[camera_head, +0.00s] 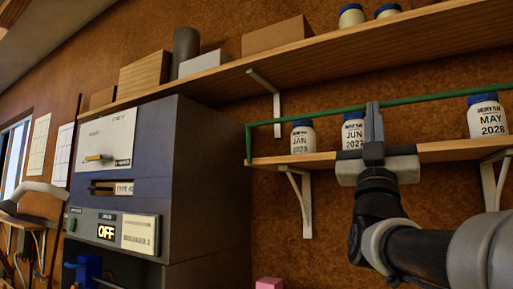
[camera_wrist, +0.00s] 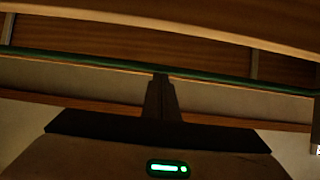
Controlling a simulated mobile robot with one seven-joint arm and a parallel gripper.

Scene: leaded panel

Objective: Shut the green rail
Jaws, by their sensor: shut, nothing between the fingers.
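The green rail (camera_head: 310,118) runs along the wall shelf, in front of the jars and above the board, with a short upright part at its left end. In the wrist view the rail (camera_wrist: 90,60) crosses the picture as a dark green bar. My gripper (camera_head: 373,105) points up at the shelf front, with its fingers together and empty. The fingers overlap the rail in the head view. In the wrist view the fingertips (camera_wrist: 160,76) end at the rail's lower edge; I cannot tell whether they touch it.
Jars labelled JAN 2028 (camera_head: 303,138), JUN 2027 (camera_head: 353,133) and MAY 2028 (camera_head: 487,118) stand on the lower shelf (camera_head: 325,160). An upper shelf (camera_head: 350,55) holds boxes and more jars. A grey and blue machine (camera_head: 205,150) stands left, its display reading OFF.

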